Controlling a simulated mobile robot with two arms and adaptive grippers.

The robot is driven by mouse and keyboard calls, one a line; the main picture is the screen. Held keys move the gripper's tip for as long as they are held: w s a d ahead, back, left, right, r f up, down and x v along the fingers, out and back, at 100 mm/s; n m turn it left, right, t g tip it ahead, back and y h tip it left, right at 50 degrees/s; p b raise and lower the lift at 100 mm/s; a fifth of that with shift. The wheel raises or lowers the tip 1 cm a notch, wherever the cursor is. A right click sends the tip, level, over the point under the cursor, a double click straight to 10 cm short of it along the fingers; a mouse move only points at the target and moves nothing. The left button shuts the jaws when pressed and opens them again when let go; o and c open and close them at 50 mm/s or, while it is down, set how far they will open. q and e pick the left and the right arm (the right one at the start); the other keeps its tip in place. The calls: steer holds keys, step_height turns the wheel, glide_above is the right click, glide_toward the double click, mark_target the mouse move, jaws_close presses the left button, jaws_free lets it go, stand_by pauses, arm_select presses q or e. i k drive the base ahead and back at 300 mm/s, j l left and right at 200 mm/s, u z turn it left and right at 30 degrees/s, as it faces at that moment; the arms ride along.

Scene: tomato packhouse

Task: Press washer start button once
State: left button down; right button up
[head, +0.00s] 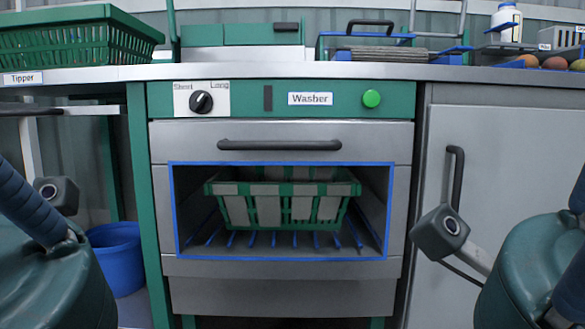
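The washer (283,282) stands straight ahead, a grey front under a green control panel (230,99) labelled "Washer". The round green button (371,98) is at the panel's right end, clear of anything in front of it. A black knob (201,102) on a white plate is at the left end. A blue-edged opening or window shows a green crate (267,211) inside on blue rods; I cannot tell whether a clear pane covers it. Parts of both my arms show at the lower left and lower right, apart from the washer. Neither gripper's fingers are in view.
A grey counter (300,74) runs above the washer. It carries a green basket (80,40) at left and a white bottle (507,22) at right. A black bar handle (279,145) crosses the washer front. A grey cabinet (510,135) stands right, a blue bucket (117,260) left.

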mark_target(370, 99)
steer(key=k, duration=1)
